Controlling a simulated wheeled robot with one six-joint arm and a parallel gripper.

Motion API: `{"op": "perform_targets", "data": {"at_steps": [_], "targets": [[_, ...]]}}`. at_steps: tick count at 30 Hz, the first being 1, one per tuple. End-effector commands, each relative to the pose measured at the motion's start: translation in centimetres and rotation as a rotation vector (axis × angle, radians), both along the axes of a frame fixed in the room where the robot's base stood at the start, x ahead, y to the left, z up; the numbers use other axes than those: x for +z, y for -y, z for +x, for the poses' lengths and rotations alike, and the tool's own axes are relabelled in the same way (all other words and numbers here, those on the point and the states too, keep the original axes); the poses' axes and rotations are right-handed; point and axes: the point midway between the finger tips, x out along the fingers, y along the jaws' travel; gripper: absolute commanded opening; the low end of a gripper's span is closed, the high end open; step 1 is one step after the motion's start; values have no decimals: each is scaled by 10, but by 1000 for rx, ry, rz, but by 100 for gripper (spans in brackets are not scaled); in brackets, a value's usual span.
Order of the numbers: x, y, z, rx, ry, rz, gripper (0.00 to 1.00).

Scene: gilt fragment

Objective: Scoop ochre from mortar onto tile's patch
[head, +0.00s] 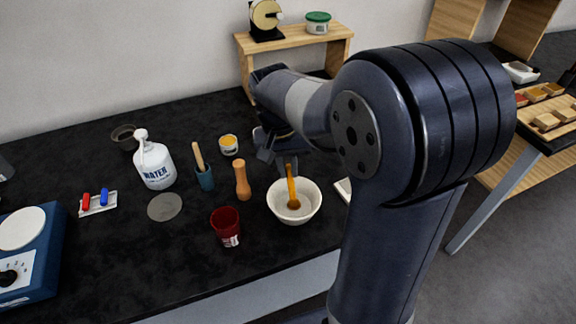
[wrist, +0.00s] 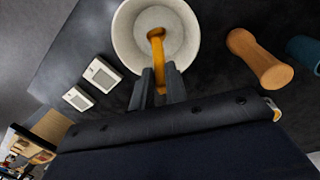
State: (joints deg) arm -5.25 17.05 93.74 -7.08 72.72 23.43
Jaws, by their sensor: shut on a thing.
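The mortar (head: 310,215) is a white bowl on the black bench, also at the top of the wrist view (wrist: 124,38). My gripper (head: 287,163) is shut on an orange-brown scoop (head: 291,185) and holds it upright over the mortar. The scoop's lower end is inside the bowl. In the wrist view my fingers (wrist: 159,88) grip the handle (wrist: 158,58). Loose ochre cannot be told from the brown scoop end. Two white tiles with greyish patches, a nearer one (wrist: 93,66) and a farther one (wrist: 73,93), lie beside the mortar. In the head view my arm mostly hides them.
A wooden pestle-like piece (head: 242,182), a red cup (head: 227,226), a blue holder (head: 205,180) and a yellow-filled jar (head: 228,145) stand left of the mortar. A water bottle (head: 155,165) is farther left. The bench front is clear.

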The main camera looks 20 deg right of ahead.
Motion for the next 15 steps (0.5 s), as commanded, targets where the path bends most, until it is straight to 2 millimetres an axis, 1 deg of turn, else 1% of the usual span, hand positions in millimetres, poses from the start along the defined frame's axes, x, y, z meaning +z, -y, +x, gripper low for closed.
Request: {"op": "perform_targets", "data": {"at_steps": [10, 15], "targets": [[-2, 0, -1, -1, -4, 0, 0], [5, 0, -1, -1, -4, 0, 0]]}}
